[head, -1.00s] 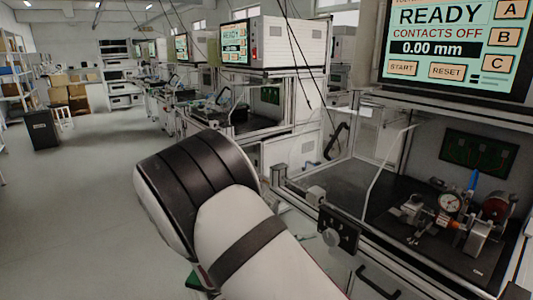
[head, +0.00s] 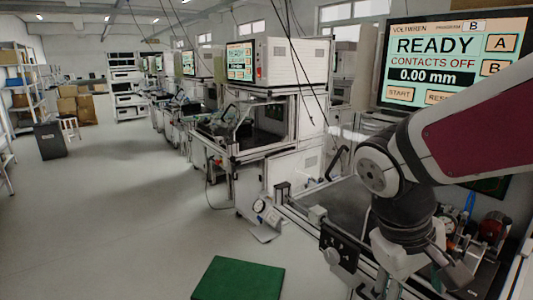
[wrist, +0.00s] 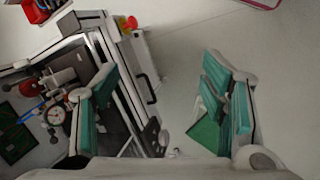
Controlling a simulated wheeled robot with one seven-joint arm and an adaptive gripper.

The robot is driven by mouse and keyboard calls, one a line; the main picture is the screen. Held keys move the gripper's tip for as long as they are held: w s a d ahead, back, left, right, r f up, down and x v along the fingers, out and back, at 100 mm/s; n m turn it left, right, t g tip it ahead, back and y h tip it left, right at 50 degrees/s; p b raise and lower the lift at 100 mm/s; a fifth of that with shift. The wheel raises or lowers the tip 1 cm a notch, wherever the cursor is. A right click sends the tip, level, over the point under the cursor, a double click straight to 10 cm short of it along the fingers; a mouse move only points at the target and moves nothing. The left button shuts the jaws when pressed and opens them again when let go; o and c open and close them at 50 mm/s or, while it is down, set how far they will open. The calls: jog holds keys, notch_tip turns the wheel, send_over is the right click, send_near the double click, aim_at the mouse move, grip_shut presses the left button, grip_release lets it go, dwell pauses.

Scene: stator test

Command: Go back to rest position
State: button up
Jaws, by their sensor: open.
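My arm enters from the right in the head view, with its dark wrist (head: 405,205) hanging in front of the near test bench. My gripper (wrist: 165,95) is open in the wrist view, its two green-padded fingers wide apart with nothing between them. It hangs above the bench's front edge and the floor. The bench fixture, with a dial gauge (wrist: 57,115) and a red round part (wrist: 28,88), lies to the left of the fingers. In the head view, my arm hides part of the bench and the fixture.
The near bench's screen (head: 436,45) reads READY, CONTACTS OFF, 0.00 mm. More benches (head: 265,135) line up behind. The floor at left is largely clear.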

jog(key=s+a+r+m+t+y+p, duration=0.2)
jog(key=s+r, duration=0.4)
jog(key=s, duration=0.3)
jog(key=shift+a+r+m+t+y, duration=0.4)
jog(key=shift+a+m+t+y, duration=0.15)
jog(key=shift+t+y, duration=0.5)
jog(key=shift+w, duration=0.1)
dwell(1.9)
